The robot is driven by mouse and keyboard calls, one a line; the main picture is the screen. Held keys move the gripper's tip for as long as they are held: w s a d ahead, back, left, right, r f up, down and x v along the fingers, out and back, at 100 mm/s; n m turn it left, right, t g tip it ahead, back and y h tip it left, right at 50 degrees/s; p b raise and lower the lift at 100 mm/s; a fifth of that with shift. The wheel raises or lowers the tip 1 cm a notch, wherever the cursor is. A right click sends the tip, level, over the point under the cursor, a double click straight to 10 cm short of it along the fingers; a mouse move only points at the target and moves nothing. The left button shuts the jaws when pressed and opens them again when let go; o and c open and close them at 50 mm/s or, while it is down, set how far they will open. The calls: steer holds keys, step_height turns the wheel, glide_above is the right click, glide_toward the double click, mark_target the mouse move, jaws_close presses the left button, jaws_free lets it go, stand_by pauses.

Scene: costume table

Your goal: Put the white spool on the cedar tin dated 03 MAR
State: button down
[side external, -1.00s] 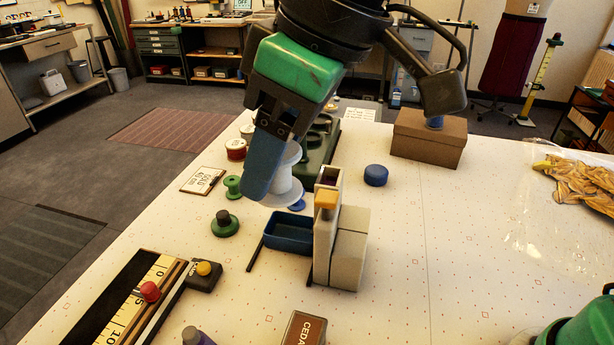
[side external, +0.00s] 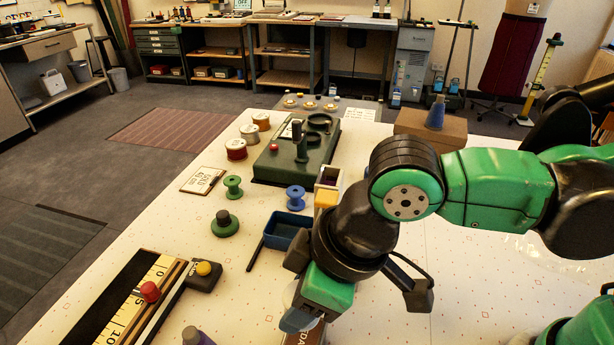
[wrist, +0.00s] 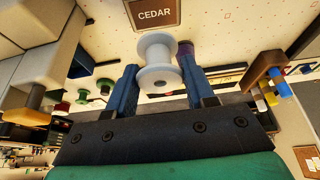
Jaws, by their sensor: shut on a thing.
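The white spool (wrist: 157,60) is held between the two blue fingers of my gripper (wrist: 158,88) in the wrist view. In the side view my gripper (side external: 303,318) points down near the front edge of the picture, and only a pale sliver of the spool (side external: 289,296) shows beside it. A brown tin labelled CEDAR (wrist: 156,14) lies just beyond the spool in the wrist view. In the side view the tin (side external: 318,336) is mostly hidden behind my gripper. No date on it can be read. I cannot tell whether the spool touches the tin.
A blue tray (side external: 284,230) and a beige block with a yellow piece (side external: 326,196) stand behind my gripper. A ruler fixture with a red knob (side external: 149,291) is at left. Green (side external: 233,186) and blue (side external: 296,197) spools stand further back. A purple-topped object (side external: 196,337) is near the front.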

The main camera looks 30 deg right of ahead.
mark_target(303, 337)
steer(key=shift+f, duration=2.4)
steer(key=shift+c, duration=1.5)
jaws_free()
steer(key=shift+f, duration=0.15)
steer(key=v, duration=1.2)
steer(key=w+d+f+m+t+h, duration=0.1)
steer(key=w+d+m, duration=0.3)
steer(key=d, duration=0.5)
steer(key=w+d+f+m+t+h, duration=0.2)
steer(key=w+d+f+m+t, duration=0.1)
steer(key=d, duration=0.7)
steer(key=shift+w+m, duration=0.55)
steer(key=shift+m, duration=0.45)
steer(key=shift+f, duration=0.1)
